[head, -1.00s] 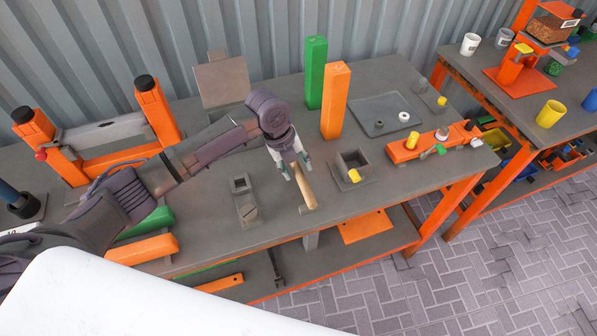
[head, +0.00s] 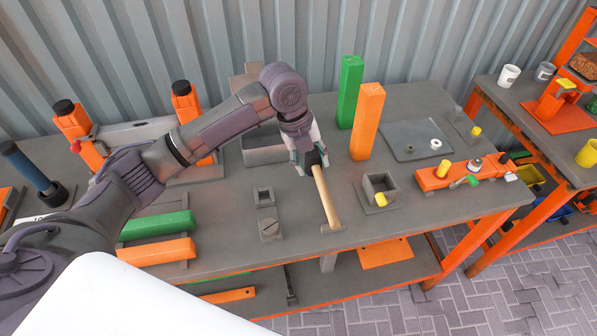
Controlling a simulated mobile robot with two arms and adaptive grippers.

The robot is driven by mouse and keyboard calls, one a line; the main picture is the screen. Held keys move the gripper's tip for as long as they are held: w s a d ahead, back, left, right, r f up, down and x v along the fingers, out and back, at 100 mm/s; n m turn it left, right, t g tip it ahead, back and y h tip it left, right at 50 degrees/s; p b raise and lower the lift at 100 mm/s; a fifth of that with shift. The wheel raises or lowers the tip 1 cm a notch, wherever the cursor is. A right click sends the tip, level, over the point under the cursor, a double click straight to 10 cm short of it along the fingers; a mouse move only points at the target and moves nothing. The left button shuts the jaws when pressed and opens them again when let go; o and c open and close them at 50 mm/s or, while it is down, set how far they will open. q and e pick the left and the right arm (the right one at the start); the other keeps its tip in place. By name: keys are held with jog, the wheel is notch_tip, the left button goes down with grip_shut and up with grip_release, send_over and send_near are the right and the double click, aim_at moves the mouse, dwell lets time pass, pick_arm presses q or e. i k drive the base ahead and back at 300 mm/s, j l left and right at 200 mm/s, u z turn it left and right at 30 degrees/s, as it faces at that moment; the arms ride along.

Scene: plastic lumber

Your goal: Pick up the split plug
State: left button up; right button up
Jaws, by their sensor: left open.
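A small grey round piece with a slit across its top, which looks like the split plug (head: 270,229), sits on a grey plate at the bench's front, left of the wooden handle. My left gripper (head: 311,166) is open over the far, dark end of a tool with a wooden handle (head: 326,198). The gripper is behind and to the right of the slit piece, apart from it. Whether the fingers touch the tool is unclear. My right gripper is not in view.
A square grey socket (head: 263,197) stands just behind the slit piece. Right of the handle is a hollow grey box (head: 379,188) with a yellow piece. Orange (head: 366,122) and green (head: 350,92) posts stand behind. Green and orange bars lie left.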

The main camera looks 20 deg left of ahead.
aim_at(270, 226)
jog(key=u, duration=0.9)
